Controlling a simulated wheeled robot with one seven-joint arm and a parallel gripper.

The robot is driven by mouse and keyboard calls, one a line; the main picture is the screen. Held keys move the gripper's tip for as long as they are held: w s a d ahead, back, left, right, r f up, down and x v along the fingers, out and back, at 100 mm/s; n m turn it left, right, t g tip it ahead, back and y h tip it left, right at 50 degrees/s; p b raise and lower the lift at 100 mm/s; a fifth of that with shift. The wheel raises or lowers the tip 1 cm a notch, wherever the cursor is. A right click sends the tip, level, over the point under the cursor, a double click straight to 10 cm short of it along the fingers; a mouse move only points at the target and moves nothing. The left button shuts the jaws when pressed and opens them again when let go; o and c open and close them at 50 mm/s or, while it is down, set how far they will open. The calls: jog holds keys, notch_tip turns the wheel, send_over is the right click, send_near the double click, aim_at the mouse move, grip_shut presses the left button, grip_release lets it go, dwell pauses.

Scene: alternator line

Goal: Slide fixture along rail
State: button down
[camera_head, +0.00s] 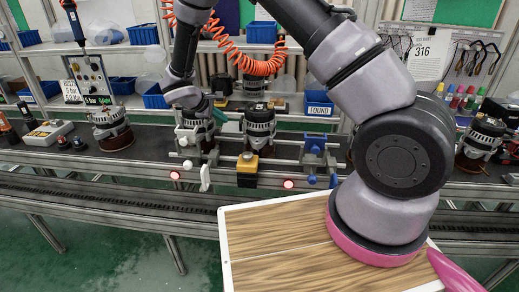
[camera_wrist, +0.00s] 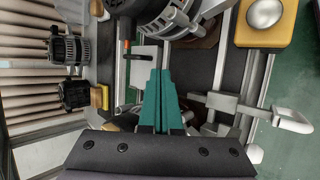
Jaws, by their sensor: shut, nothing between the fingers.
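My gripper (camera_head: 217,115) points down over the conveyor rail, next to an alternator on a fixture. Its teal fingers are pressed together with nothing between them, as the wrist view (camera_wrist: 162,90) also shows. The fixture (camera_head: 190,152) has metal bars, white knobs and a white lever handle (camera_head: 205,178); an alternator (camera_head: 193,130) sits on it, partly hidden by my arm. In the wrist view a white-tipped lever (camera_wrist: 250,108) lies right of the fingers, and an alternator (camera_wrist: 165,15) is above them. I cannot tell whether the fingers touch the fixture. The rail (camera_head: 110,168) runs left to right.
A second alternator (camera_head: 259,122) stands to the right, behind a yellow button box (camera_head: 247,161). A blue clamp (camera_head: 315,145) is further right. Another alternator (camera_head: 111,130) stands at left. Blue bins (camera_head: 144,34) fill the shelves behind.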

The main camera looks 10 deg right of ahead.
jog(key=shift+x, duration=3.1)
jog(key=s+d, duration=0.3)
jog(key=d, duration=0.6)
jog(key=s+d, duration=0.3)
jog(key=d, duration=0.7)
jog(key=shift+s, duration=0.15)
jog(key=shift+r, duration=0.1)
jog(key=v, duration=0.8)
